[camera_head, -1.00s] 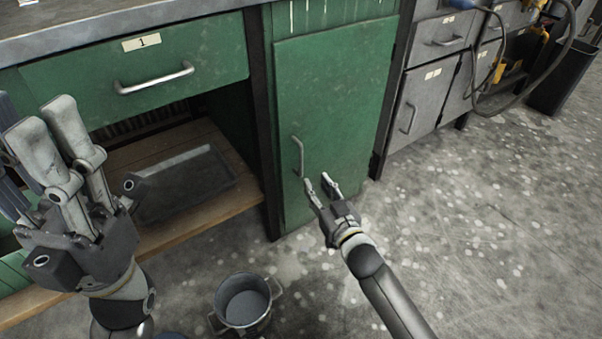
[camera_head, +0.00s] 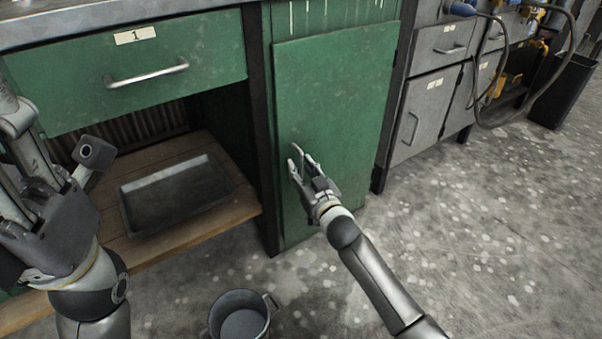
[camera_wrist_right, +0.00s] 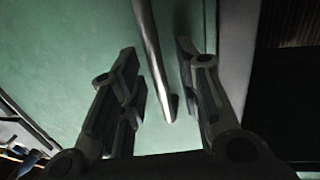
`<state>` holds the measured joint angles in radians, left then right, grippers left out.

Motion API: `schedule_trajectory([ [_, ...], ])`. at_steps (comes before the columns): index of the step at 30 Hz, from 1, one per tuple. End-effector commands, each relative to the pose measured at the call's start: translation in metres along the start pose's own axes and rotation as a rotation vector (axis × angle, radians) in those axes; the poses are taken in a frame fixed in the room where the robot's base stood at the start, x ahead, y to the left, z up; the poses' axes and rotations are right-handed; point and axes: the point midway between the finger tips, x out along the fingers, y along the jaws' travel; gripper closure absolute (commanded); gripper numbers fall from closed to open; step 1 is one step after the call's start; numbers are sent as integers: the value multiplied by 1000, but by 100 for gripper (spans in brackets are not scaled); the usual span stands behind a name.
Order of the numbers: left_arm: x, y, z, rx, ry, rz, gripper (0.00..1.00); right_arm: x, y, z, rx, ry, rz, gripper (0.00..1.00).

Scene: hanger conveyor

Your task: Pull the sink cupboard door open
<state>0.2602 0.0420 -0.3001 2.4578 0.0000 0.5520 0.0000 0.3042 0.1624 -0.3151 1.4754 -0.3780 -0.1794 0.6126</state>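The green cupboard door (camera_head: 335,105) stands closed in the head view, with a metal bar handle (camera_head: 297,156) low on its left side. My right gripper (camera_head: 302,168) is at the handle. In the right wrist view the handle (camera_wrist_right: 151,52) runs down between the two open fingers of the right gripper (camera_wrist_right: 160,95), with a gap on each side. My left gripper (camera_head: 40,165) is at the left edge of the head view, partly cut off; its finger opening is unclear.
A green drawer (camera_head: 70,83) is above an open shelf (camera_head: 190,232) with a grey tray (camera_head: 130,222) at the left. A metal pot (camera_head: 215,322) stands on the floor below. Grey cabinets (camera_head: 427,112) stand to the right.

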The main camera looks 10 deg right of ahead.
Motion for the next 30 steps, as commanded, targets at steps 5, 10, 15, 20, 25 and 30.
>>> schedule_trajectory([
  [5,1,0,-1,1,7,3,60,5,0,0,0,0,0,68],
  [10,2,1,-1,1,7,3,60,5,0,0,0,0,0,68],
  [15,2,1,-1,1,7,3,60,5,0,0,1,0,0,84],
  [20,2,1,-1,1,7,3,60,5,0,0,1,0,0,100],
  [25,1,1,-1,0,7,3,60,5,0,0,1,0,0,100],
  [30,2,1,-1,0,7,3,60,4,0,0,0,0,-2,100],
])
